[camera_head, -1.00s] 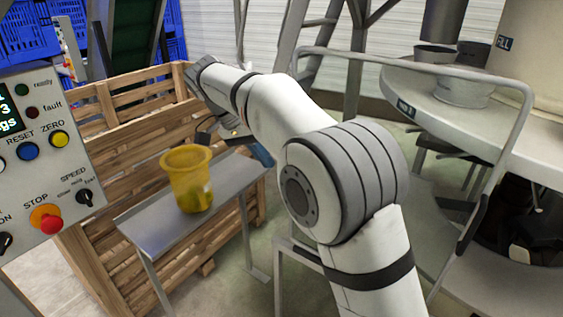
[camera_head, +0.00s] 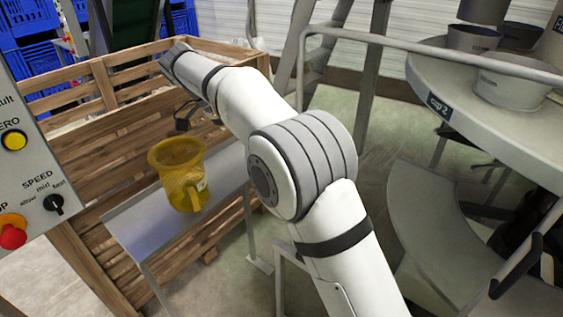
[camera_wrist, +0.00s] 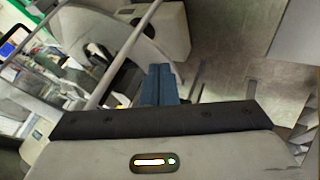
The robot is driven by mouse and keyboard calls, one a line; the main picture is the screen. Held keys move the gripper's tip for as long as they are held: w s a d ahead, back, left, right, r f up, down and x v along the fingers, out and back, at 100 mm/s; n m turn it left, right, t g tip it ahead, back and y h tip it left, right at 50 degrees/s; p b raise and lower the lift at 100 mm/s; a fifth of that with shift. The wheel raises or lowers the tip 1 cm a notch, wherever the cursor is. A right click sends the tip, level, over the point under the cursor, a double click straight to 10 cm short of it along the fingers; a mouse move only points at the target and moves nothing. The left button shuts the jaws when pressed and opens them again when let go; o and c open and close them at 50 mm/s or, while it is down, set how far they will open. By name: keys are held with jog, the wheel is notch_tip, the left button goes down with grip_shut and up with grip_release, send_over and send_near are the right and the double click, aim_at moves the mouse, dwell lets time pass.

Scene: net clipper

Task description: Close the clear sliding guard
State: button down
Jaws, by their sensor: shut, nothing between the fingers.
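My gripper (camera_wrist: 160,85) shows in the wrist view as blue fingers, closed together and holding nothing. I cannot clearly make out a clear guard panel. A bent grey tube frame (camera_head: 430,46) stands at the right in the head view, in front of the round machine. A black handle (camera_head: 520,265) shows low at the right. A pale tube (camera_wrist: 125,55) crosses the wrist view left of my fingers, seemingly apart from them.
A control panel (camera_head: 30,165) is at the left edge. The round grey machine top (camera_head: 450,100) carries several metal pots. Bare floor shows at centre.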

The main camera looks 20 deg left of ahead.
jog(key=d+f, duration=0.6)
jog(key=d, duration=0.2)
jog(key=shift+s+f+b, duration=0.2)
jog(key=shift+s+b, duration=0.05)
jog(key=shift+b, duration=0.1)
